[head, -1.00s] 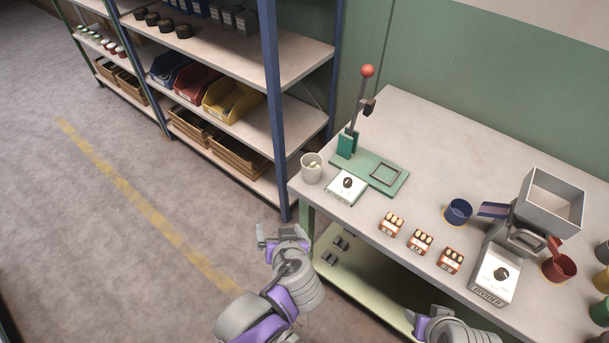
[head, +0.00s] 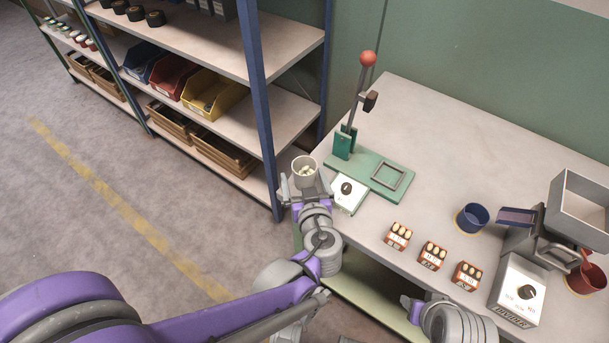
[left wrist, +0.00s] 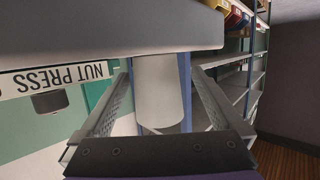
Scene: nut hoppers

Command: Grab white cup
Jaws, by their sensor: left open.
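The white cup (head: 304,171) stands at the left corner of the table, with pale nuts inside it. In the left wrist view the cup (left wrist: 158,92) shows between the two fingers. My left gripper (head: 305,186) is open, with its fingers on either side of the cup; whether they touch it I cannot tell. My right gripper (head: 411,304) is low at the table's front edge; its fingers are too hidden to judge.
The green nut press (head: 372,177) and its white control box (head: 347,193) stand just right of the cup. Small nut boxes (head: 432,255), a blue cup (head: 471,218) and a hopper machine (head: 518,290) are further right. A blue-post shelf (head: 262,110) stands left.

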